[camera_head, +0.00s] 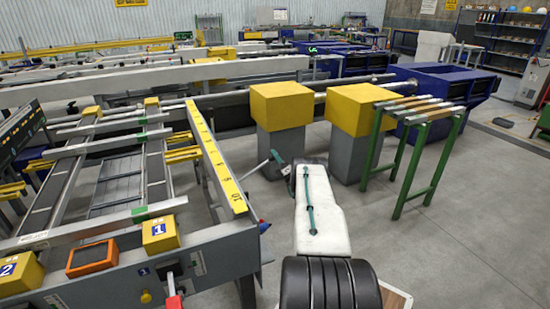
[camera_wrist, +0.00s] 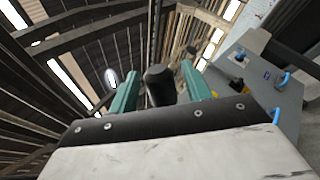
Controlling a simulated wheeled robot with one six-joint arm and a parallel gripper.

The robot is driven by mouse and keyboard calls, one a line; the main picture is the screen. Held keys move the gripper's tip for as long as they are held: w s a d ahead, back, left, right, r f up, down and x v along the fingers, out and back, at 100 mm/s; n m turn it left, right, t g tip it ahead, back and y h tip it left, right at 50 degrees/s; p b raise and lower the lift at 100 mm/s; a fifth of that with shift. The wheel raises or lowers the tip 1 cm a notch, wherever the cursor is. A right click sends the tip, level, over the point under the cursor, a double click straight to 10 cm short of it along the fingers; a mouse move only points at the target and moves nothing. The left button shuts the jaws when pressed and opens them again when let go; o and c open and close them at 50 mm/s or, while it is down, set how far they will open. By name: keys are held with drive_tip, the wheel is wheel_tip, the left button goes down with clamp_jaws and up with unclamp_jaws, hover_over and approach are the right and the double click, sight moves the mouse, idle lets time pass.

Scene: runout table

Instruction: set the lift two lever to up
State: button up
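In the head view my gripper (camera_head: 287,170) is at the end of the white arm, in front of the yellow-topped pedestals. A thin grey rod with a dark end (camera_head: 262,165) shows just left of it. In the wrist view my gripper's two teal fingers (camera_wrist: 160,88) stand apart. A black rounded knob (camera_wrist: 160,74) shows between them, with a visible gap on its left; whether it touches the right finger is unclear. No lift two marking is readable on it. A red-handled lever (camera_head: 174,301) is at the lower edge of the head view, below a "1" label.
A grey panel (camera_wrist: 255,95) with blue handles is at the right of the wrist view. The runout table's yellow numbered rail (camera_head: 215,157) lies left of my gripper. A green roller stand (camera_head: 412,150) is at right.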

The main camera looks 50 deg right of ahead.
drive_tip(key=shift+a+f, duration=0.1)
drive_tip(key=shift+a, duration=0.05)
drive_tip(key=v, duration=0.7)
drive_tip(key=shift+s+f, duration=0.2)
idle(0.4)
